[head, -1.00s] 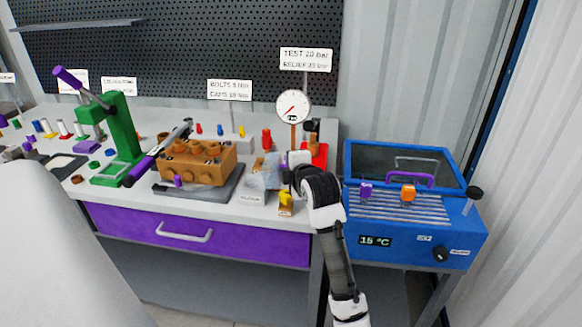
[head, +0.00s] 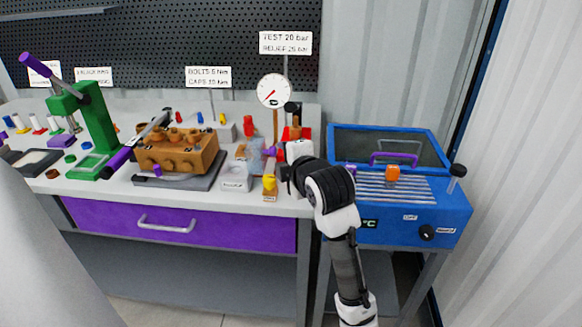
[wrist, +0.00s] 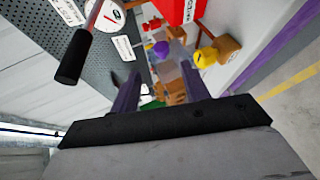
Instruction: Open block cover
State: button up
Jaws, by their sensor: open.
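A small translucent cover (head: 256,158) stands near the right end of the bench. I take it to be the block cover; it looks closed, though its exact position is hard to tell. A purple knob shows beside it in the wrist view (wrist: 161,48). My gripper (wrist: 158,70) is open, its two purple fingers pointing toward the knob and cover, with nothing between them. In the head view my gripper is just right of the cover, partly hidden by my wrist. I cannot tell whether it touches anything.
A yellow-topped part (head: 269,184) stands at the bench front. A pressure gauge (head: 273,90) on a post and a red block (head: 303,132) are close behind my gripper. The brown pump block (head: 177,153) lies left. A blue box (head: 425,200) with a glass lid stands right.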

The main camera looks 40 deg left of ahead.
jog(key=shift+v, duration=1.65)
